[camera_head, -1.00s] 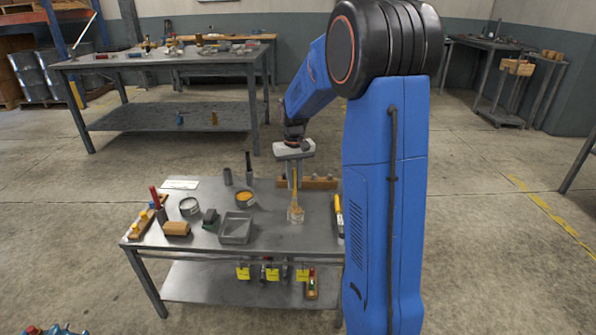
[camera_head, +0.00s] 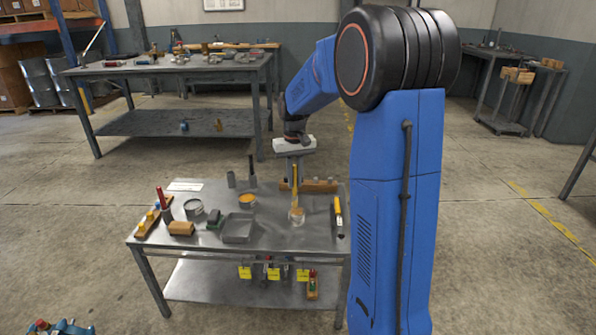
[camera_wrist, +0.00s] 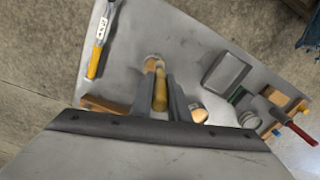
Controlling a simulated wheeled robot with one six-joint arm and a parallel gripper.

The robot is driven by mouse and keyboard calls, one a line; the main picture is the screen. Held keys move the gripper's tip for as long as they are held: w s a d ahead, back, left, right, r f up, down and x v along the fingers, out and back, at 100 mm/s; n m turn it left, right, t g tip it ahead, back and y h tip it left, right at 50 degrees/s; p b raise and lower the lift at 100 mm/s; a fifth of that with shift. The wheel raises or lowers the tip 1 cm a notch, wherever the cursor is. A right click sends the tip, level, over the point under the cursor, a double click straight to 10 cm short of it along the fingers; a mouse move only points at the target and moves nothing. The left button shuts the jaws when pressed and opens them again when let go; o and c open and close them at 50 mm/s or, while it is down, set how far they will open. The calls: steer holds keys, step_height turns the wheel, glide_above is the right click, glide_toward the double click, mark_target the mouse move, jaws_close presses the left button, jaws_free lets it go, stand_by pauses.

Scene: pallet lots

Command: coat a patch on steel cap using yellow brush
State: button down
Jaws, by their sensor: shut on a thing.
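My gripper (camera_head: 295,174) points down over the front table and is shut on the yellow brush (camera_head: 295,196), which hangs upright. The brush also shows between the fingers in the wrist view (camera_wrist: 160,92). Its lower end is at a small clear jar (camera_head: 297,216) on the tabletop; I cannot tell whether it is inside or just behind the glass. A round grey metal container (camera_head: 193,208) stands on the left of the table and may be the steel cap, but I cannot be sure. An open tin with an orange-yellow top (camera_head: 247,200) stands left of the brush.
A grey tray (camera_head: 238,229), a tan block (camera_head: 181,228) and a wooden rack (camera_head: 147,222) are on the left. A yellow-handled tool (camera_head: 338,213) lies at the right edge. A wooden strip with pegs (camera_head: 322,186) is behind the brush. Bare tabletop lies in front.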

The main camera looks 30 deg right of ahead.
mark_target(295, 166)
steer(key=shift+r, duration=1.65)
